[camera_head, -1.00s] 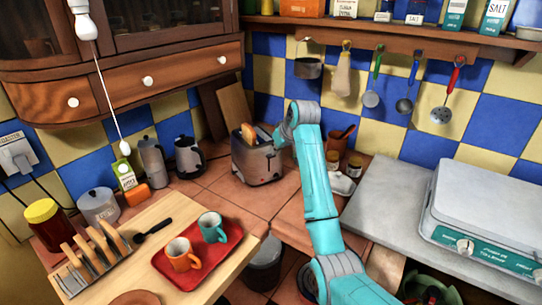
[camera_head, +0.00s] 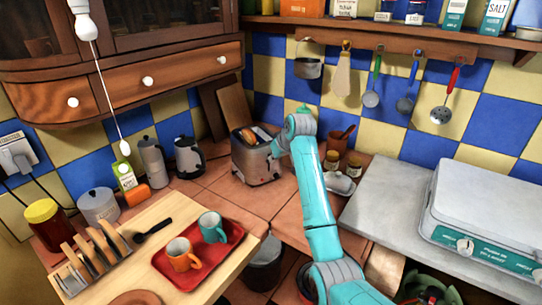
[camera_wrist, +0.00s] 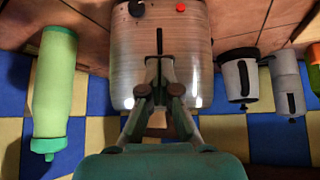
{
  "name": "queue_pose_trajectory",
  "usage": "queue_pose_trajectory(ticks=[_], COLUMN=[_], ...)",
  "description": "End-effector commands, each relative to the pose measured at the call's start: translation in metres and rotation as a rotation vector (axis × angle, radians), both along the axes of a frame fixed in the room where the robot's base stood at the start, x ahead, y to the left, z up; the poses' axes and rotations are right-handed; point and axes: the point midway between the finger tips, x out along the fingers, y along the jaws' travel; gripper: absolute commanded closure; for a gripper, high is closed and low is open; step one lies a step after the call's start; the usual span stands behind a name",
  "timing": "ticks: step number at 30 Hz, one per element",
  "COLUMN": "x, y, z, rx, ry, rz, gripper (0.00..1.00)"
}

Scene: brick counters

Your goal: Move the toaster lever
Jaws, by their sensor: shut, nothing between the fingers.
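The silver toaster (camera_head: 254,163) stands on the tiled counter with bread (camera_head: 248,136) in its top. In the wrist view the toaster (camera_wrist: 190,55) appears upside down, its end face showing a dark vertical lever slot (camera_wrist: 159,40), a black knob (camera_wrist: 137,8) and a red button (camera_wrist: 181,7). My gripper (camera_wrist: 159,62) is shut and empty, its fingertips in front of the slot. The lever itself cannot be made out; the fingers cover part of the slot. I cannot tell whether they touch it. In the head view my arm hides most of the gripper.
A green bottle (camera_wrist: 55,85) stands near the toaster. Small jars (camera_head: 354,165) are right of my arm. A red tray (camera_head: 207,255) with two mugs is in front.

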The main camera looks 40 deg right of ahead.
Motion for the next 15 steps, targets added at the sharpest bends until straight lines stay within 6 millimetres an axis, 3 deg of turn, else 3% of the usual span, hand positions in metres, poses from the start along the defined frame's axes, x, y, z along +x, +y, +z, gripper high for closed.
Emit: queue_pose_trajectory(ticks=[9,15], x=[0.000,-0.001], y=[0.000,0.000], z=[-0.034,-0.032], rx=[0.000,-0.001], ry=[0.002,-0.001], rz=[0.000,0.001], gripper=[1.00,1.00])
